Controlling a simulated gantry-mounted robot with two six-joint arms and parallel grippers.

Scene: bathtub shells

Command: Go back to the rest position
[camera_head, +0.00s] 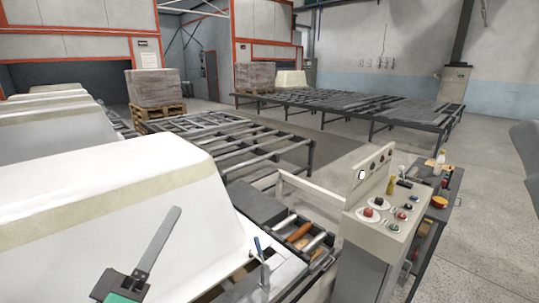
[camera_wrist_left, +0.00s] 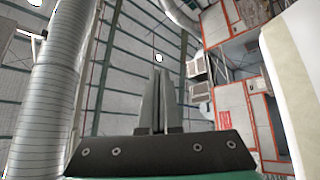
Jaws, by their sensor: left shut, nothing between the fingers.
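My left gripper (camera_head: 174,213) is in the lower left of the head view, in front of the side of a white bathtub shell (camera_head: 90,215). Its narrow grey finger part points up and a little right. In the left wrist view the two fingers of the left gripper (camera_wrist_left: 159,72) are together and empty, pointing up toward the ceiling. A pale shell edge shows at the right of that view, apart from the fingers. My right gripper is not in either view.
A control panel (camera_head: 388,219) with red and green buttons stands right of the shell. A tool cart (camera_head: 452,190) is beside it. Roller conveyors (camera_head: 227,143) and a wrapped pallet load (camera_head: 153,87) lie behind. Open floor (camera_head: 490,190) shows at right.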

